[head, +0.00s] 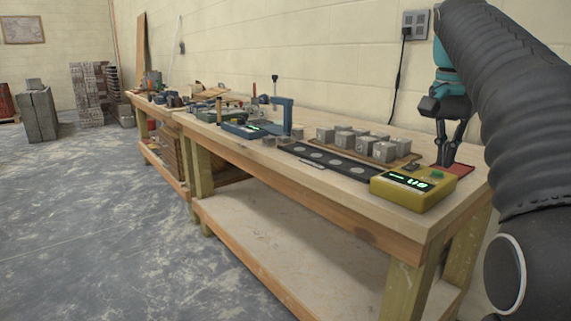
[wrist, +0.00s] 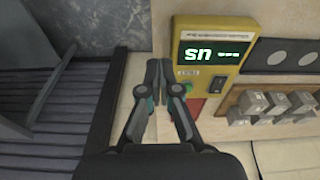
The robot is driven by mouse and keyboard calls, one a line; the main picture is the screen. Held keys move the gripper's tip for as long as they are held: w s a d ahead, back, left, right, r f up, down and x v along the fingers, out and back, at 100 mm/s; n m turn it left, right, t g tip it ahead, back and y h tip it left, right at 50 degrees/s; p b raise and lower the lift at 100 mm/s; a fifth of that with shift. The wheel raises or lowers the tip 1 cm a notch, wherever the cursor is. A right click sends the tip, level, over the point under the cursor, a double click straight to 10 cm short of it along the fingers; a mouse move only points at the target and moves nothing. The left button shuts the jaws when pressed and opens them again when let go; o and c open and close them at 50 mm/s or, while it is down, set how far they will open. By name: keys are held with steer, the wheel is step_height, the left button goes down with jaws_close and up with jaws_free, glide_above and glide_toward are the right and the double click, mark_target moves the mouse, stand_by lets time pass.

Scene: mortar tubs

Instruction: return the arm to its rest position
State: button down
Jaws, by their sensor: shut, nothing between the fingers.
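My gripper (head: 446,157) shows at the right of the head view, at the end of my dark arm, over the near end of the workbench (head: 407,223). Whether the fingertips touch the bench top cannot be told.
Several grey cubes (head: 384,151) stand on a wooden board behind a dark strip with round pale spots (head: 338,162). A blue clamp-like tool (head: 284,112) stands farther along the bench. A wall socket (head: 415,25) with a hanging cable is behind. Open floor (head: 110,230) lies to the left.

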steer(key=s+a+f+n+t, duration=0.1)
steer(key=s+a+f+n, duration=0.2)
steer(key=s+f, duration=0.3)
steer(key=s+a+f+n+t+y, duration=0.1)
steer(key=s+a+f+n+t, duration=0.1)
steer(key=s+a+f, duration=0.4)
steer(key=s+a+f+n+t, duration=0.1)
steer(key=s+a+f+n, duration=0.3)
steer(key=s+f, duration=0.4)
step_height(320, 180, down, 6)
steer(key=shift+s+a+f+n, duration=0.15)
steer(key=shift+a+f+n, duration=0.1)
steer(key=shift+a+n, duration=0.15)
